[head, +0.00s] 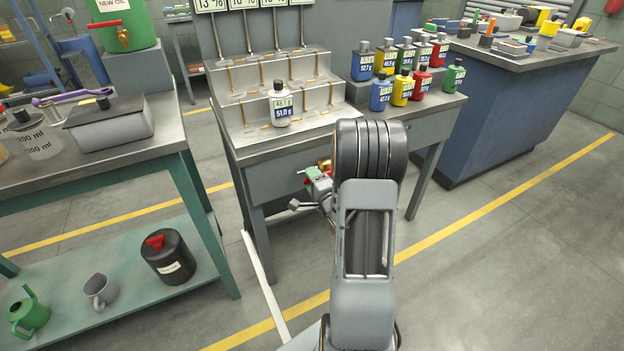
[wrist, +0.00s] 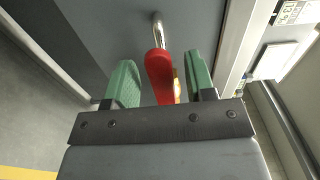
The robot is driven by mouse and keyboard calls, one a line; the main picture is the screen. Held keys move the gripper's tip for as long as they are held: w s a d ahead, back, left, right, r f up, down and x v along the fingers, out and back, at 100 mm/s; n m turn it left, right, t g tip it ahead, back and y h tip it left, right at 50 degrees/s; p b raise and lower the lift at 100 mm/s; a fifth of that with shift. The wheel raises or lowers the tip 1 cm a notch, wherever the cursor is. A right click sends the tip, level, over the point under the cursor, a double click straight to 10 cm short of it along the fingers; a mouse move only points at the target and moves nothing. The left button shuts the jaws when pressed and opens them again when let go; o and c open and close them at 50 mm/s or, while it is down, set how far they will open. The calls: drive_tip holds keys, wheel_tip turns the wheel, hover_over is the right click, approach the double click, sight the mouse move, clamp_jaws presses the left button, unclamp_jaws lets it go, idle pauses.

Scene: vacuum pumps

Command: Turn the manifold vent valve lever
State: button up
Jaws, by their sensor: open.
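The manifold vent valve's red lever (wrist: 159,75) shows in the wrist view, between the two green fingers of my gripper (wrist: 160,60). My gripper is open, with a visible gap on both sides of the lever. A shiny metal piece (wrist: 157,27) shows beyond the lever's far end, and a bit of brass (wrist: 177,88) shows behind it. In the head view my gripper (head: 318,181) is at the front of the grey bench, by the brass valve part (head: 325,165). There, my arm and gripper hide most of the valve and lever.
The grey manifold bench (head: 267,180) carries a stepped rack, a white bottle (head: 281,104) and several coloured bottles. A green-framed table (head: 180,145) stands at the left and a blue cabinet (head: 500,100) at the back right. The floor at the right is clear.

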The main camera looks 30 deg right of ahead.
drive_tip(key=shift+s, duration=0.1)
drive_tip(key=shift+s+a, duration=0.15)
drive_tip(key=shift+s, duration=0.65)
drive_tip(key=shift+s, duration=0.1)
drive_tip(key=shift+s+a+p, duration=0.2)
drive_tip(key=shift+s+p, duration=0.55)
drive_tip(key=shift+s, duration=0.7)
drive_tip(key=shift+s+a+p, duration=0.2)
drive_tip(key=shift+s+p, duration=0.55)
drive_tip(key=shift+s, duration=0.7)
